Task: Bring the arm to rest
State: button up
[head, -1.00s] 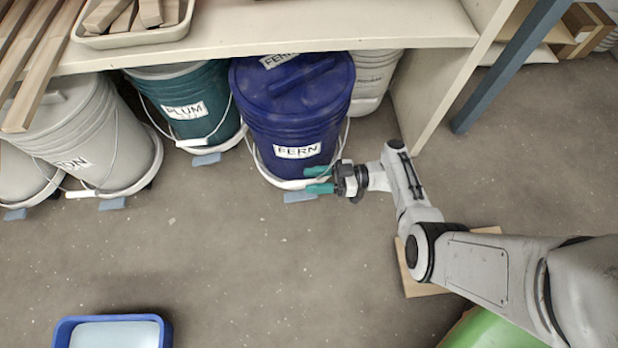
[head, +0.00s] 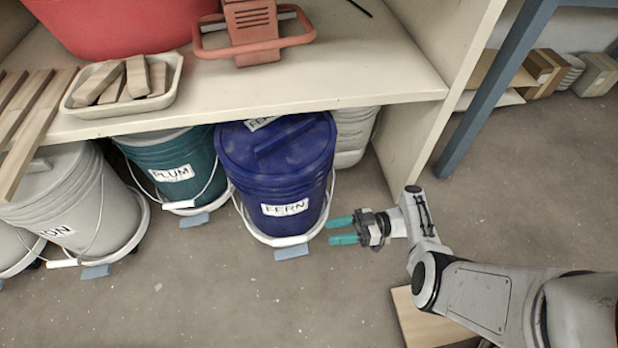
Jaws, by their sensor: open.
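My gripper (head: 342,231) has two teal fingers that are spread apart with nothing between them. It points left and sits low, to the right of the blue bucket labelled FERN (head: 277,175). A gap of floor shows between the fingertips and the white dolly (head: 262,236) under that bucket. My arm reaches in from the lower right, bent at the elbow.
A teal PLUM bucket (head: 172,160) and grey buckets (head: 65,200) stand left under the shelf (head: 300,85). The shelf bears a tray (head: 165,90) of wood blocks. A side panel (head: 425,125) and blue post (head: 490,90) stand right.

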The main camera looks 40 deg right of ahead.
jog(key=s+a+f+m+g+h+p, duration=0.2)
jog(key=s+a+g+h, duration=0.1)
jog(key=s+a+g, duration=0.4)
jog(key=s+r+m+g+h+p, duration=0.2)
jog(key=s+r+m+g+h, duration=0.1)
jog(key=s+r+g+h, duration=0.25)
notch_tip(320, 180, up, 50)
jog(key=s+d+m+t+h+p, duration=0.1)
jog(key=m+t+h+p, duration=0.2)
jog(key=p, duration=3.6)
jog(key=m+h, duration=0.1)
jog(key=h, duration=0.2)
jog(key=shift+r+p, duration=0.25)
jog(key=shift+p, duration=0.05)
jog(key=shift+d+f, duration=0.1)
